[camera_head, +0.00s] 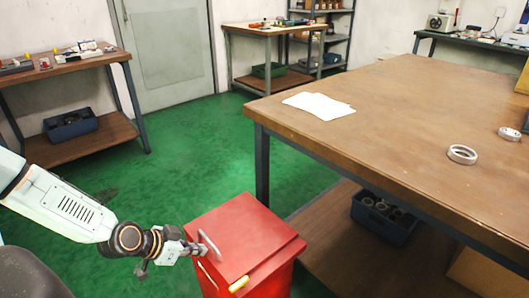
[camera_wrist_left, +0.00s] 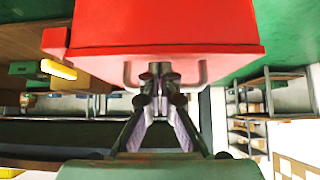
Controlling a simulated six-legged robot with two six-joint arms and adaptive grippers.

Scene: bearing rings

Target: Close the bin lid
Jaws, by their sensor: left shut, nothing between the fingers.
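The red bin (camera_head: 283,278) stands on the green floor beside the big table. Its red lid (camera_head: 248,228) lies across the top and looks about level; I cannot tell whether a small gap is left under it. A grey bar handle (camera_head: 211,246) is on the lid's left side, and a yellow grip (camera_head: 239,284) is at its near edge. My left gripper (camera_head: 192,249) is shut and empty, right at the handle. In the left wrist view the fingertips (camera_wrist_left: 160,72) sit between the handle's ends, in front of the red lid (camera_wrist_left: 165,25); contact is unclear. My right gripper is not in view.
The big wooden table (camera_head: 400,110) stands close on the bin's right, with paper (camera_head: 320,106) and metal rings (camera_head: 462,154) on top. A blue crate (camera_head: 385,215) is on its lower shelf. A workbench (camera_head: 70,70) stands at left. Green floor is free behind the bin.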

